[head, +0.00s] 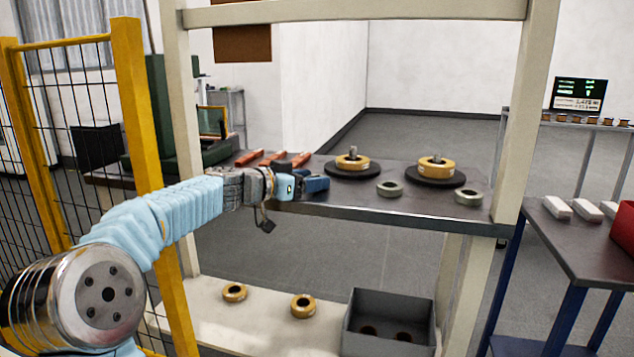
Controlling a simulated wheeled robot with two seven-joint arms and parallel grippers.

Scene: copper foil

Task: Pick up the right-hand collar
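Two grey ring-shaped collars lie near the front edge of the dark shelf top (440,217). The right-hand collar (468,197) sits in front of and to the right of the right black disc; the left collar (389,188) sits between the two discs. My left gripper (316,184) reaches in from the left over the shelf's front edge, pointing right. It is well short of the right-hand collar and apart from the left one. Its fingers are seen from the side, so their gap is hidden. My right gripper is out of view.
Copper-coloured foil rolls (352,162) and (437,166) sit on black discs (436,181) around upright spindles. Several reddish bars (273,158) lie behind my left gripper. Shelf posts (525,110) stand at both sides. Below are two rolls (303,305) and a grey bin (390,312).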

